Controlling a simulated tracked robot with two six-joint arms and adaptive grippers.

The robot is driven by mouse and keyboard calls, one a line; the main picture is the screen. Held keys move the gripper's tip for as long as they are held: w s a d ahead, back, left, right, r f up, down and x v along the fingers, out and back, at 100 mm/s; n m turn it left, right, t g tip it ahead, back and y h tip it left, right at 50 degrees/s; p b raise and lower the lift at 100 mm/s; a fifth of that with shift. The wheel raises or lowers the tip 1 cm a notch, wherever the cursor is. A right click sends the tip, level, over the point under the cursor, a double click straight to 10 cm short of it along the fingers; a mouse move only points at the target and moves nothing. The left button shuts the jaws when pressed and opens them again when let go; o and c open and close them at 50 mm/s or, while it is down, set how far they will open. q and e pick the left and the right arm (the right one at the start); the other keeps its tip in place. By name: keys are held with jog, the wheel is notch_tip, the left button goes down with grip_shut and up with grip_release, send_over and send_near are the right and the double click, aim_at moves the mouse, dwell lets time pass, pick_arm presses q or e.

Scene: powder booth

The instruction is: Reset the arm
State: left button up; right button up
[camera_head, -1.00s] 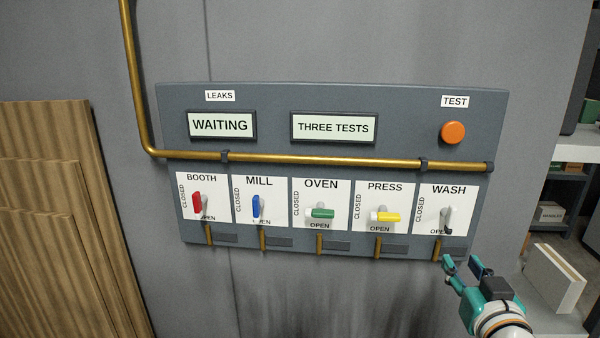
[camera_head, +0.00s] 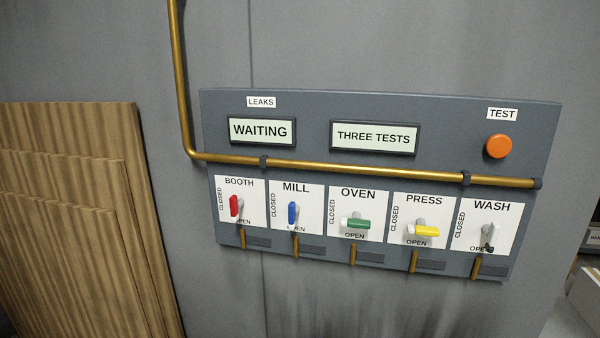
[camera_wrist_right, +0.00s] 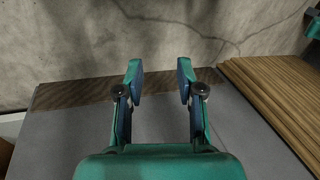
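My right gripper (camera_wrist_right: 160,82) shows in the right wrist view, open, with its two teal and blue fingers apart and nothing between them. Neither gripper shows in the head view now. The head view faces a grey valve panel (camera_head: 380,105) on the wall. Its red booth handle (camera_head: 234,205) and blue mill handle (camera_head: 292,213) stand upright. The green oven handle (camera_head: 360,224) and yellow press handle (camera_head: 427,231) lie sideways. The wash handle (camera_head: 489,243) is dark-tipped and points down. The orange test button (camera_head: 498,146) sits at the upper right.
The displays read WAITING (camera_head: 262,130) and THREE TESTS (camera_head: 375,138). A brass pipe (camera_head: 350,170) crosses the panel. Wooden boards (camera_head: 70,230) lean at the left; corrugated boards (camera_wrist_right: 270,95) also show in the right wrist view. A pale box (camera_head: 590,290) is at the lower right edge.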

notch_tip(320, 180, up, 17)
jog(key=s+m+p, duration=0.1)
jog(key=p, duration=1.6)
jog(key=shift+s+a+g, duration=0.25)
jog(key=shift+g, duration=0.15)
jog(key=shift+r, duration=0.1)
